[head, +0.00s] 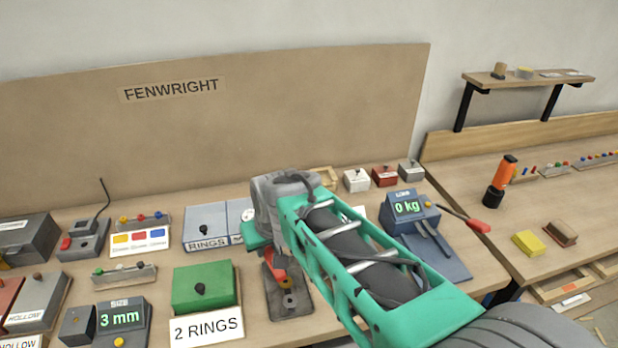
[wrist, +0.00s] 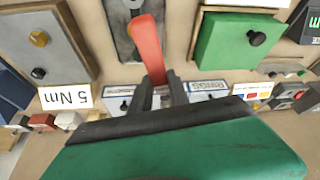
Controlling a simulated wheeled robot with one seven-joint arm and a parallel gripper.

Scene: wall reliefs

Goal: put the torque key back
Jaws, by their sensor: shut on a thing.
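My gripper (wrist: 160,84) is shut on a red handle (wrist: 149,42), apparently the torque key's, between its two dark fingers. In the head view, a red part (head: 274,264) shows below my gripper, partly hidden by my wrist. It is over or at a dark grey plate (head: 274,304) with round fittings; I cannot tell whether they touch. That plate also shows at the top of the wrist view (wrist: 119,17). A "5 Nm" card (wrist: 68,97) stands by a grey box (wrist: 50,30) with an orange and a black knob.
A green box (head: 203,283) with a "2 RINGS" card stands left of the plate. An orange and black tool (head: 505,175) stands on the right bench. My arm hides the bench's middle.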

